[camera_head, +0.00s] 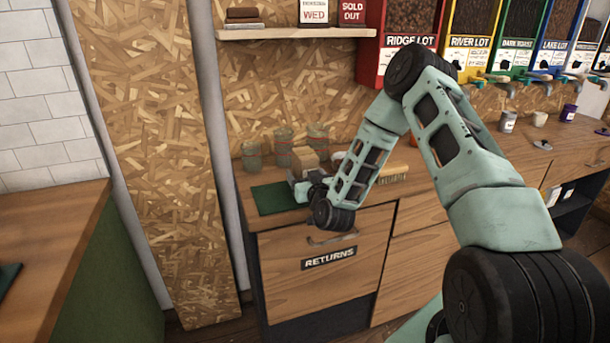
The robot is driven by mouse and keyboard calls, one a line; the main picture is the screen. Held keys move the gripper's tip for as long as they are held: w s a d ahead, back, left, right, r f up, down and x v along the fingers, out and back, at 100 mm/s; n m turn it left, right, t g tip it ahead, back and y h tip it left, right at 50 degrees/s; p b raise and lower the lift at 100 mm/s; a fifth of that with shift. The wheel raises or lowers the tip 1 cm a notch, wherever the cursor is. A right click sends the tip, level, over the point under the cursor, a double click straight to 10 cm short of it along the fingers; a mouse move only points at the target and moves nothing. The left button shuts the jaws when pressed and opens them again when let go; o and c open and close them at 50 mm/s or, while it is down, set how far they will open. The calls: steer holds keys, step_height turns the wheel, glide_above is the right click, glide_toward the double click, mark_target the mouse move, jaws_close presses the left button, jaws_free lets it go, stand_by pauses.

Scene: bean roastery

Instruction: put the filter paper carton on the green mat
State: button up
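The green mat (274,200) lies flat at the left end of the wooden counter, above the drawer marked RETURNS. My gripper (297,176) is low over the counter at the mat's right side. A small tan box (305,155), which looks like the filter paper carton, shows right at the gripper, behind and above its fingers. My wrist and the fingers hide its lower part. I cannot tell whether the fingers are closed on it or whether it touches the counter or mat.
Several glass jars (251,156) stand behind the mat along the wall. A wooden block with lettering (393,178) lies to the right, behind my forearm. A shelf (290,33) hangs above. Bean dispensers (478,45) line the back right. The mat's left part is bare.

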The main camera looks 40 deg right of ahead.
steer(key=shift+r, duration=0.25)
steer(key=b+v, duration=0.3)
steer(key=v, duration=0.9)
steer(key=w+a+n+g+y, duration=0.2)
steer(key=a+n+g+y, duration=0.4)
steer(key=a, duration=0.8)
steer(key=s+a+n+g+y, duration=0.1)
steer(key=s+a+g+y, duration=0.2)
steer(key=s+a, duration=0.5)
steer(key=s+a+r+n+g+h, duration=0.1)
steer(key=s+a+r+g, duration=0.1)
steer(key=s, duration=0.5)
steer(key=s+a+r+n+g+h, duration=0.1)
steer(key=s+a+r+g, duration=0.1)
steer(key=s, duration=0.6)
steer(key=s+a+r+n+g+h, duration=0.1)
steer(key=s+a+r+g, duration=0.1)
steer(key=s, duration=0.5)
steer(key=shift+s+a+r+n+g, duration=0.2)
steer(key=shift+a+r+n+g, duration=0.2)
steer(key=shift+g, duration=0.8)
